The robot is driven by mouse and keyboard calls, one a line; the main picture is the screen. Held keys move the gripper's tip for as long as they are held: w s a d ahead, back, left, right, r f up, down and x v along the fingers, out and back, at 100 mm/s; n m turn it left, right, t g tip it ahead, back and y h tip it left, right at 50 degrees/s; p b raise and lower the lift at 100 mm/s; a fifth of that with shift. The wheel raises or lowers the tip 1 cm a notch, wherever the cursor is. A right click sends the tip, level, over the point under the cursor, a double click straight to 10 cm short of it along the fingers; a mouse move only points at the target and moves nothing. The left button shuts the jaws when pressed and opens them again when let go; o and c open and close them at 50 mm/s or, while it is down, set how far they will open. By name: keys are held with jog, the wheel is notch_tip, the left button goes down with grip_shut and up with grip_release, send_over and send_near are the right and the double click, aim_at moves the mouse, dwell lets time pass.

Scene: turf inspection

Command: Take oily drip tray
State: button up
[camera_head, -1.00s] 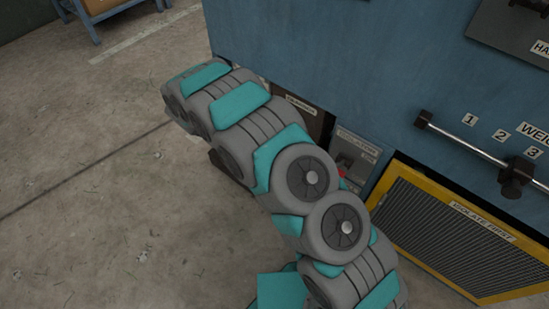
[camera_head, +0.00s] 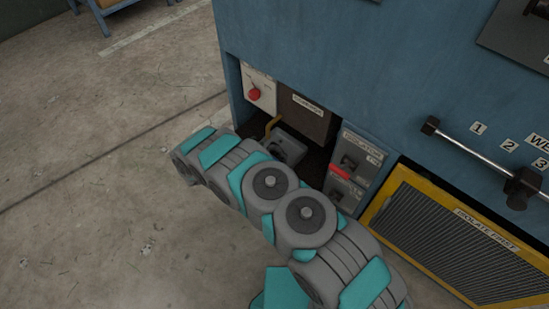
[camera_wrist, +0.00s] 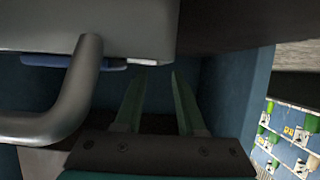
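I cannot clearly pick out the oily drip tray in either view. In the wrist view, a grey block (camera_wrist: 120,25) fills the upper left, with a thick bent grey bar (camera_wrist: 78,95) beside it; I cannot tell whether either belongs to the tray. My gripper (camera_wrist: 158,88) shows there with two dark green fingers, apart and with nothing visible between them. The fingertips reach towards the underside edge of the grey block; contact is unclear.
The blue cabinet (camera_head: 370,75) has an open recess. It holds a panel with a red knob (camera_head: 254,94), a dark labelled box (camera_head: 305,118), a grey part with a yellow lever (camera_head: 272,125) and an isolator panel (camera_head: 362,155). A yellow-framed grille (camera_head: 455,240) is right. Floor is clear left.

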aim_at(263, 139)
jog(key=shift+x, duration=2.75)
jog(key=shift+a+f, duration=0.1)
jog(key=shift+f, duration=0.1)
jog(key=shift+c, duration=0.4)
grip_shut()
